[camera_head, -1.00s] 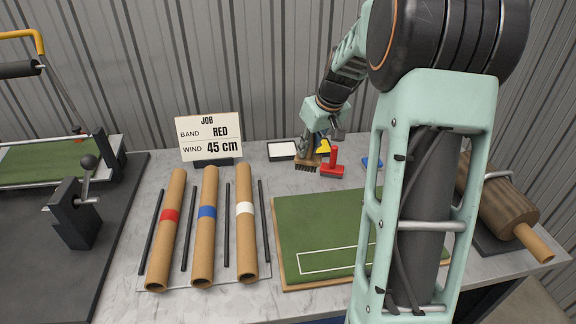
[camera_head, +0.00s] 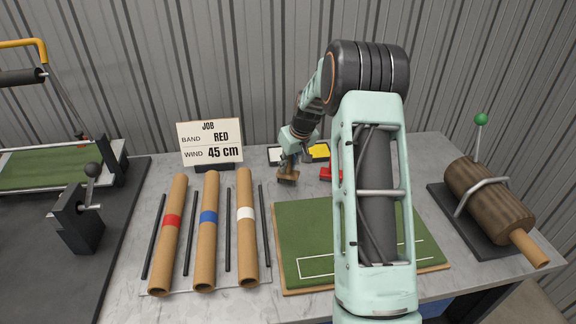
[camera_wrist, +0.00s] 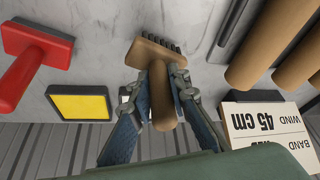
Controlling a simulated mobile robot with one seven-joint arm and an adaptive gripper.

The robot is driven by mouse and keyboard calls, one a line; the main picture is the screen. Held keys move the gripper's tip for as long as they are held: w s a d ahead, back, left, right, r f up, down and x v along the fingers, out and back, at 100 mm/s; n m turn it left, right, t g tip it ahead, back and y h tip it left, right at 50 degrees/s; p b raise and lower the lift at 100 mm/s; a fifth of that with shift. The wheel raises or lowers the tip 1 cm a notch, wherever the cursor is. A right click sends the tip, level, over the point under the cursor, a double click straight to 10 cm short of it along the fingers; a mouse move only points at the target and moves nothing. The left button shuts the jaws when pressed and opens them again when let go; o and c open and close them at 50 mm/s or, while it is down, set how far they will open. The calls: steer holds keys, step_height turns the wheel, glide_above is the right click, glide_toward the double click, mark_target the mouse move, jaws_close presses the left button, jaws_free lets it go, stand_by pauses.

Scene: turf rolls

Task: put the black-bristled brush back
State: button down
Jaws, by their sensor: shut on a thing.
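The black-bristled brush (camera_head: 287,176) has a tan wooden head and handle. My gripper (camera_head: 289,160) is shut on its handle, with the bristles pointing down in the head view. I cannot tell whether the bristles touch the bench. In the wrist view the gripper's fingers (camera_wrist: 160,90) pinch the handle from both sides, and the brush head (camera_wrist: 152,50) lies beyond the fingertips. A black tray with a white pad (camera_head: 274,154) is just behind the gripper and partly hidden. A tray with a yellow pad (camera_head: 319,151) is to its right.
A red-handled tool (camera_head: 326,174) stands right of the brush, partly behind my arm. The job sign (camera_head: 210,143) is at left, with banded tubes (camera_head: 208,230) before it. A green turf board (camera_head: 300,225) lies in front. A log roller (camera_head: 488,200) is at right.

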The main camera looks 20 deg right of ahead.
steer(key=shift+f, duration=0.35)
steer(key=shift+f, duration=0.25)
steer(key=c, duration=1.8)
jaws_free()
steer(key=shift+r, duration=0.1)
steer(key=shift+r, duration=0.1)
steer(key=shift+r, duration=0.3)
steer(key=b+v, duration=0.1)
steer(key=v, duration=1)
steer(key=shift+s+d+r, duration=0.1)
steer(key=shift+s+r, duration=0.1)
